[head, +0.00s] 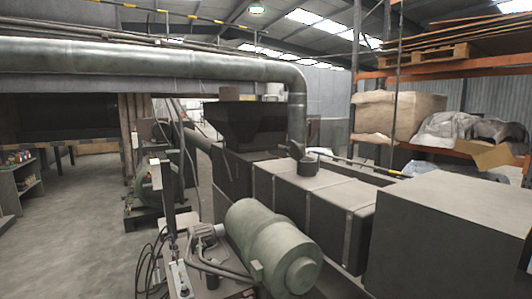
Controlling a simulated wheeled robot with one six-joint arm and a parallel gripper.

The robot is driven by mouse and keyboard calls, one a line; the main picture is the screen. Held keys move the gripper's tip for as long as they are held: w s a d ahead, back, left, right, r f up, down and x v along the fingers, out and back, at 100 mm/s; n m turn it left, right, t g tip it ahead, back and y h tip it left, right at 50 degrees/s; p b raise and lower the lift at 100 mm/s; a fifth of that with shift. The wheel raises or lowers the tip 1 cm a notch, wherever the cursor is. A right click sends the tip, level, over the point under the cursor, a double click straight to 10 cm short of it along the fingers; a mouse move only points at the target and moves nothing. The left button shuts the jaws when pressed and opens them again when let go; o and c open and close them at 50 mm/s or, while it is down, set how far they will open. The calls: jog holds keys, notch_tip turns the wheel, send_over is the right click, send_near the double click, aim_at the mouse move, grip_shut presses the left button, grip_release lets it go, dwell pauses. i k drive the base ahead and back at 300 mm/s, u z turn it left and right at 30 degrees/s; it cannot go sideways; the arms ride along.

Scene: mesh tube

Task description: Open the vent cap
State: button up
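A short, dark, round vent stub (308,166) stands on top of a long grey boxy machine housing (325,190), right of the picture's middle. A small dark rounded piece, which looks like the vent cap (296,149), shows at the stub's upper left. It is too small to tell whether it covers the opening or stands tilted beside it. My gripper is not recognisable anywhere in the head view, and nothing is seen touching the vent.
A green cylindrical motor (270,245) stands in front of the housing. A large grey box (455,230) blocks the right foreground. A metal duct (150,62) runs overhead and bends down behind the housing. Cables (150,260) lie lower left; open floor (75,220) is at left.

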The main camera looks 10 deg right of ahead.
aim_at(291, 147)
jog(key=u, duration=0.65)
jog(key=i, duration=0.6)
jog(key=u, duration=0.6)
jog(key=i, duration=0.75)
jog(key=z, duration=0.4)
